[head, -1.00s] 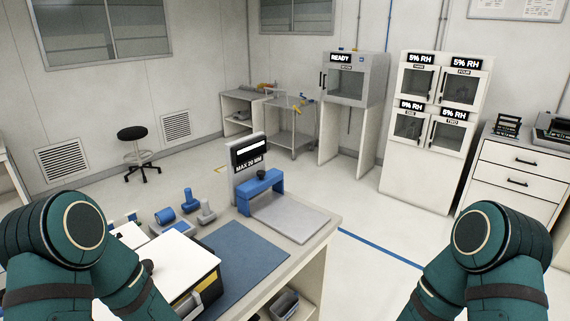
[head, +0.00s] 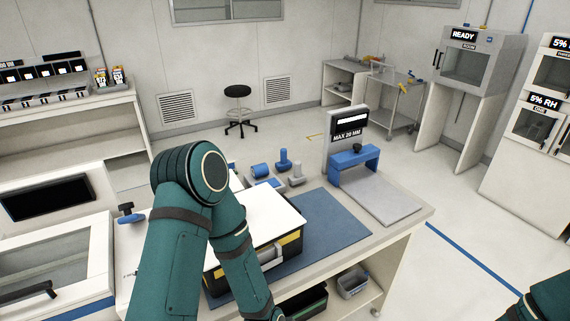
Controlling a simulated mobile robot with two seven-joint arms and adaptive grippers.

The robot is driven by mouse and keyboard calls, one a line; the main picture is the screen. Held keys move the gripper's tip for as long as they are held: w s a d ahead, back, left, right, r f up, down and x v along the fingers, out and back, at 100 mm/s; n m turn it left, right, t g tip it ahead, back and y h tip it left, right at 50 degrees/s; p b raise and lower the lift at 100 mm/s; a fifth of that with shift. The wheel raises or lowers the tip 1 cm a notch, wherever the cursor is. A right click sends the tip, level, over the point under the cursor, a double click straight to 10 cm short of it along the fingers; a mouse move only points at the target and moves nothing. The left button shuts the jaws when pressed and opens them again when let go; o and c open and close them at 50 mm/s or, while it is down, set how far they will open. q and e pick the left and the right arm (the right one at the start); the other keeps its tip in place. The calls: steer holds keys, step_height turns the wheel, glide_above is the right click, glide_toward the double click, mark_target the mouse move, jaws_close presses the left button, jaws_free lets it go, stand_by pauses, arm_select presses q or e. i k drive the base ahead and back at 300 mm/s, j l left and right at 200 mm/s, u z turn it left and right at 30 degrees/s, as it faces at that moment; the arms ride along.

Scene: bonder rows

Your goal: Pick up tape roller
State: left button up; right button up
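A small blue roll-shaped thing (head: 262,171) lies on the workbench behind the white-topped case; it may be the tape roller, but it is too small to be sure. Next to it stand a blue upright-handled tool (head: 284,161) and a grey one (head: 296,173). Another blue-topped tool (head: 127,212) stands at the left end of the bench. My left arm crosses the front of the bench and hides part of it. Neither gripper shows. Only a piece of my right arm is at the lower right.
A white-topped black and yellow case (head: 268,217) sits on a blue mat (head: 335,222). A grey stand with a blue bridge (head: 354,162) and a "MAX 20 MM" sign stands at the right. Bins lie on the shelf below. A glass-lidded machine (head: 60,262) is at the left.

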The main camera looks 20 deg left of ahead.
mark_target(284, 163)
steer(key=z, duration=0.25)
steer(key=i+l+z, duration=0.1)
steer(key=z, duration=0.25)
steer(key=i+z, duration=0.15)
steer(key=z, duration=0.2)
steer(key=i+l+z, duration=0.1)
steer(key=z, duration=0.25)
steer(key=i+z, duration=0.2)
steer(key=i, duration=1.35)
steer(key=i+l+u, duration=0.1)
steer(key=i+u, duration=0.25)
steer(key=i, duration=1.15)
steer(key=i+u, duration=0.6)
steer(key=u, duration=0.25)
steer(key=i+l+u, duration=0.1)
steer(key=i+u, duration=0.3)
steer(key=i+j+u, duration=0.15)
steer(key=u, duration=0.3)
steer(key=i+u, duration=0.3)
steer(key=u, duration=0.15)
steer(key=i+u, duration=0.65)
steer(key=i, duration=1.1)
